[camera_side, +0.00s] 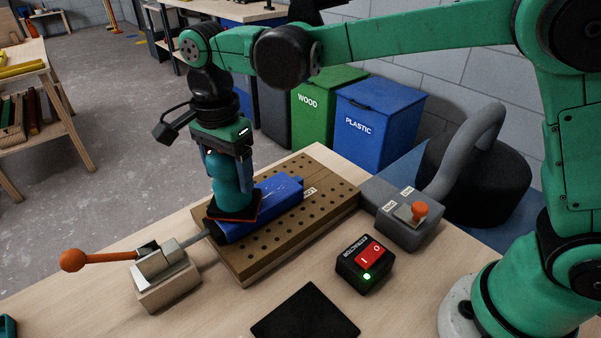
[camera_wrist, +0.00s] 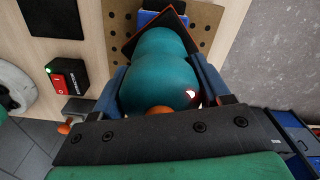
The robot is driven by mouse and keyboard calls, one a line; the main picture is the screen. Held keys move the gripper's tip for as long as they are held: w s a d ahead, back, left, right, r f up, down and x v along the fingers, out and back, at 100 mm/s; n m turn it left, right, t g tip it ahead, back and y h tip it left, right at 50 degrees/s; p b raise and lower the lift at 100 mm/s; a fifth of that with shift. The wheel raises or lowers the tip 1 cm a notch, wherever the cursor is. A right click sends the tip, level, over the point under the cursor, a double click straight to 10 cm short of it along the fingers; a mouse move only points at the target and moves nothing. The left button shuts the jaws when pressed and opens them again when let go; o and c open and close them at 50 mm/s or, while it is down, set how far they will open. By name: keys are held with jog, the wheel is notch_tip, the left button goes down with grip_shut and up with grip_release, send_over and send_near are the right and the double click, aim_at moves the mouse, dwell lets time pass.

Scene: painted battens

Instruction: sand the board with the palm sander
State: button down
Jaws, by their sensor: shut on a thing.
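My gripper (camera_side: 229,167) is shut on the teal palm sander (camera_side: 232,190), which also fills the middle of the wrist view (camera_wrist: 160,78). The sander's dark, orange-edged pad (camera_side: 234,208) is over the near left end of the blue board (camera_side: 262,209); whether it touches cannot be told. The board shows pale scuff marks toward its far right end. It lies on a perforated brown bench top (camera_side: 246,254). A toggle clamp (camera_side: 165,260) with an orange-knobbed handle has its rod against the board's left end.
The extractor switch box (camera_side: 364,264) shows a lit green lamp. A grey box (camera_side: 404,217) with an orange knob and a thick hose sits at the right. A black mat (camera_side: 305,315) lies in front. Green and blue bins (camera_side: 377,120) stand behind.

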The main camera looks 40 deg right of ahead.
jog(key=shift+d+f, duration=0.3)
jog(key=shift+d, duration=4.15)
jog(key=shift+a, duration=4.25)
jog(key=shift+a+f, duration=0.15)
jog(key=shift+a, duration=0.65)
notch_tip(320, 180, up, 2)
jog(key=shift+r, duration=3.2)
